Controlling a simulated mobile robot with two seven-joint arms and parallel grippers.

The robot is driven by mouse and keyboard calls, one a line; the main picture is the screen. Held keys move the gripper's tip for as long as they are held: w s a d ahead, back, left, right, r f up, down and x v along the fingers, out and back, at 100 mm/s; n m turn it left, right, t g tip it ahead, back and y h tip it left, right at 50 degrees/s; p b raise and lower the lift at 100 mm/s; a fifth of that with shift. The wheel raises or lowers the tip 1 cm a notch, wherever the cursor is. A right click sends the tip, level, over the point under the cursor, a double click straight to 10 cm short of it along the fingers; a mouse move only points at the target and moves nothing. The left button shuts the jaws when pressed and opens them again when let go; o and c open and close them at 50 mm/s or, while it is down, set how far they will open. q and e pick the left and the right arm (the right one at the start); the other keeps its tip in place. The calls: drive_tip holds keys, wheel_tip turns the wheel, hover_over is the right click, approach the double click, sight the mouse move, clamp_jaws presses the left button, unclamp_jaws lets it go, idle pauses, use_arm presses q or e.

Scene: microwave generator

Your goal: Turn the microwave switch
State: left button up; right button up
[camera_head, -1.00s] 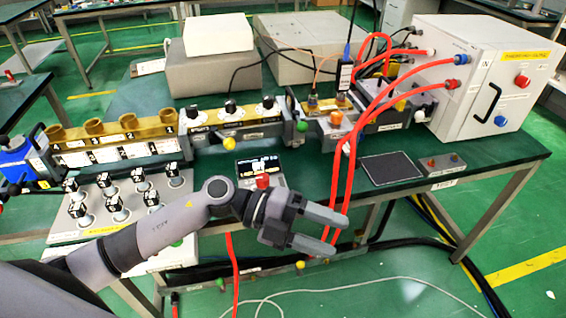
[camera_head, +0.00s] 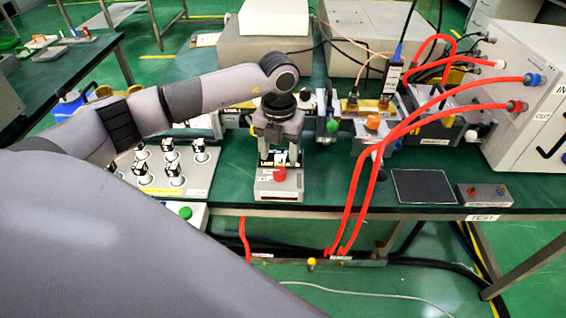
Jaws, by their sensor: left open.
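A small grey control box (camera_head: 262,188) with a dark display and a red knob (camera_head: 280,175) on its near part sits on the green bench. The switch is not labelled readably, so I cannot tell which control it is. My left gripper (camera_head: 280,153) is open and empty above the far part of this box. Its two fingers point down on either side of the display, just beyond the red knob. I cannot tell whether they touch the box. The gripper hides part of the display. My right gripper is not in view.
A panel with several black-and-white knobs (camera_head: 141,178) lies left of the box. Red hoses (camera_head: 372,182) run down on the right from a white cabinet (camera_head: 520,95). A black pad (camera_head: 422,187) lies right of them. A orange-topped fitting (camera_head: 372,122) stands behind the hoses.

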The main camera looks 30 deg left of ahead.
sight(281, 170)
use_arm(q)
drive_tip(key=shift+d+f, duration=0.1)
drive_tip(key=shift+f, duration=2.2)
drive_tip(key=c, duration=1)
drive_tip(key=shift+c, duration=0.2)
drive_tip(key=shift+m, duration=0.3)
drive_tip(key=m+b, duration=0.1)
drive_tip(key=m, duration=0.1)
drive_tip(key=shift+m, duration=0.3)
drive_tip(key=m+b, duration=0.2)
drive_tip(key=m, duration=0.1)
drive_tip(key=shift+d, duration=0.1)
drive_tip(key=m+b, duration=0.2)
drive_tip(key=m, duration=0.3)
drive_tip(key=shift+d+m+b, duration=0.1)
drive_tip(key=shift+m+b, duration=0.25)
drive_tip(key=shift+m, duration=0.05)
drive_tip(key=shift+r, duration=0.1)
